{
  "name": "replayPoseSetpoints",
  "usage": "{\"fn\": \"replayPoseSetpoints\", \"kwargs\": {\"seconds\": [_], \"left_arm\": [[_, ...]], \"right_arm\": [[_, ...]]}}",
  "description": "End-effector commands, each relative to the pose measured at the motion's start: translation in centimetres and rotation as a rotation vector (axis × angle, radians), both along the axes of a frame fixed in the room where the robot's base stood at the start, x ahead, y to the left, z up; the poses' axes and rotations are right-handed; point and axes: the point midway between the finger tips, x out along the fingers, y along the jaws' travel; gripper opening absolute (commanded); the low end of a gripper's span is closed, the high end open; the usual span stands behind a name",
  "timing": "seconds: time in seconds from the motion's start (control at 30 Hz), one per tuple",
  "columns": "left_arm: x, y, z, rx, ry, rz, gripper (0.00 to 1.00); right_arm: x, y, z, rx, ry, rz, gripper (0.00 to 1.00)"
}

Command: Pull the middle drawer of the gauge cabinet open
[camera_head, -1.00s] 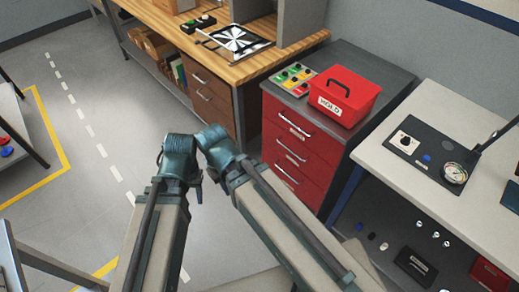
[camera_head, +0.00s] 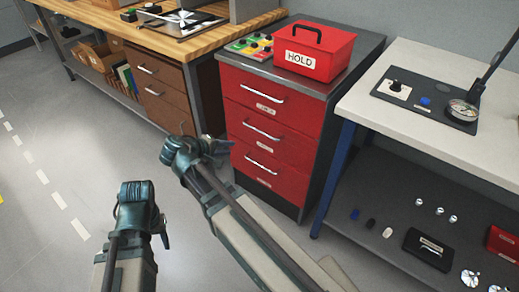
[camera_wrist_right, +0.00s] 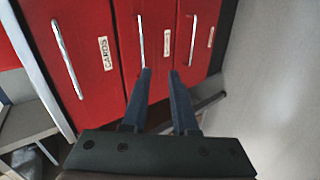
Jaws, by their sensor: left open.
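The red gauge cabinet (camera_head: 316,160) stands in the middle of the head view with three closed drawers. The middle drawer (camera_head: 284,141) has a silver bar handle (camera_head: 262,131) and a label under it. In the right wrist view, turned sideways, the middle handle (camera_wrist_right: 141,45) is upright between the other two handles. My right gripper (camera_wrist_right: 160,72) is open and empty, its left fingertip overlapping the near end of that handle; I cannot tell whether they touch. In the head view my right gripper (camera_head: 222,149) is beside the cabinet's left front. My left gripper (camera_head: 163,232) is open, lower left, away from the cabinet.
A red HOLD box (camera_head: 314,56) and a button panel (camera_head: 250,46) sit on the cabinet top. A wooden bench (camera_head: 160,40) stands left, close to the cabinet. A white bench (camera_head: 400,125) with a gauge (camera_head: 462,110) stands right. Floor in front is clear.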

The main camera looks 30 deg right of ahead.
Motion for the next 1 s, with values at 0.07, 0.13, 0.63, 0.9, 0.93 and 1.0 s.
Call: {"fn": "replayPoseSetpoints", "kwargs": {"seconds": [0.07,0.13,0.63,0.9,0.93,1.0], "left_arm": [[0.0,0.0,-4.8,0.000,0.000,-0.001,0.50],[0.0,0.0,-7.2,0.001,-0.001,-0.001,0.50],[0.0,0.0,-15.5,0.001,-0.002,-0.003,0.50],[0.0,0.0,-15.6,0.001,-0.002,-0.003,0.50],[0.0,0.0,-15.7,0.001,-0.002,-0.003,0.50],[0.0,0.0,-15.9,0.001,-0.002,-0.002,0.50]], "right_arm": [[1.4,-1.4,-3.4,-0.072,-0.023,0.003,0.27],[2.4,-2.5,-4.5,-0.137,-0.040,0.008,0.27],[5.9,-6.4,-7.1,-0.416,-0.096,0.037,0.27],[6.1,-6.9,-7.0,-0.424,-0.096,0.037,0.27],[6.2,-7.1,-7.1,-0.425,-0.096,0.036,0.27],[6.6,-7.9,-7.4,-0.423,-0.096,0.036,0.27]]}}
